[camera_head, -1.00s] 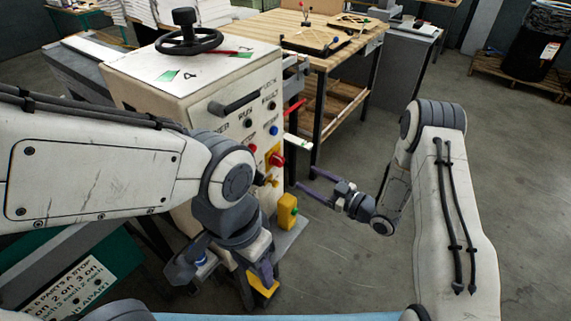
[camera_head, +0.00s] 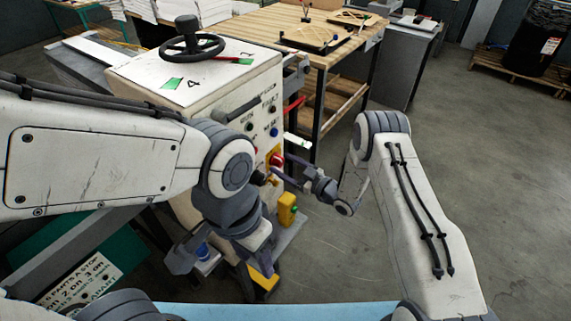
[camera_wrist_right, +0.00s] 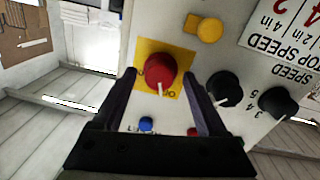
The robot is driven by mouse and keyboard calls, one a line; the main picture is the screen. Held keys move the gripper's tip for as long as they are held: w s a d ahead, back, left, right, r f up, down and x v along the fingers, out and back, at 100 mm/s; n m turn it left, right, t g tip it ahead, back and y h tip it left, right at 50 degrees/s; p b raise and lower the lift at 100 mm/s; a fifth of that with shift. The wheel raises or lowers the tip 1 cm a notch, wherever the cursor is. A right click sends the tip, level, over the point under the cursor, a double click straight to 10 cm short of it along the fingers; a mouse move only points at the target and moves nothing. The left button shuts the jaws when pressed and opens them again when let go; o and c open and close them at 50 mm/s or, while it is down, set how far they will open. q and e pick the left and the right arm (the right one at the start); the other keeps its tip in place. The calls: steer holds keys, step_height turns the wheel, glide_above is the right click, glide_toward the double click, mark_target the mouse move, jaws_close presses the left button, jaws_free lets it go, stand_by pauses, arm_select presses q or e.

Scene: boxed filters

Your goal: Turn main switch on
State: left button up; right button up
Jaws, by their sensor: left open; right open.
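The main switch is a red rotary knob (camera_wrist_right: 160,70) on a yellow plate (camera_wrist_right: 175,48) on the white machine's panel. In the head view the red knob (camera_head: 277,159) is partly hidden by my right gripper. My right gripper (camera_head: 281,166) is open, its fingers pointing at the panel. In the right wrist view its fingers stand on either side of the knob, and I cannot tell whether they touch it. A white mark shows on the knob's edge. My left gripper (camera_head: 222,268) is open, low in front of the machine, pointing down.
Black knobs (camera_wrist_right: 224,88), a yellow button (camera_wrist_right: 210,30) and a blue button (camera_wrist_right: 146,124) sit near the switch. A yellow box (camera_head: 287,210) stands low beside the machine. A wooden workbench (camera_head: 280,37) stands behind. The floor at right is open.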

jaws_close()
steer(key=m+b, duration=0.2)
steer(key=m, duration=0.1)
steer(key=shift+f, duration=0.1)
steer(key=m+b, duration=0.2)
steer(key=m, duration=0.3)
steer(key=shift+d, duration=0.1)
steer(key=m+b, duration=0.1)
steer(key=m, duration=0.3)
steer(key=shift+w+m+g, duration=0.1)
steer(key=shift+m+g, duration=0.2)
steer(key=m, duration=0.4)
steer(key=shift+g, duration=0.3)
steer(key=shift+m, duration=0.4)
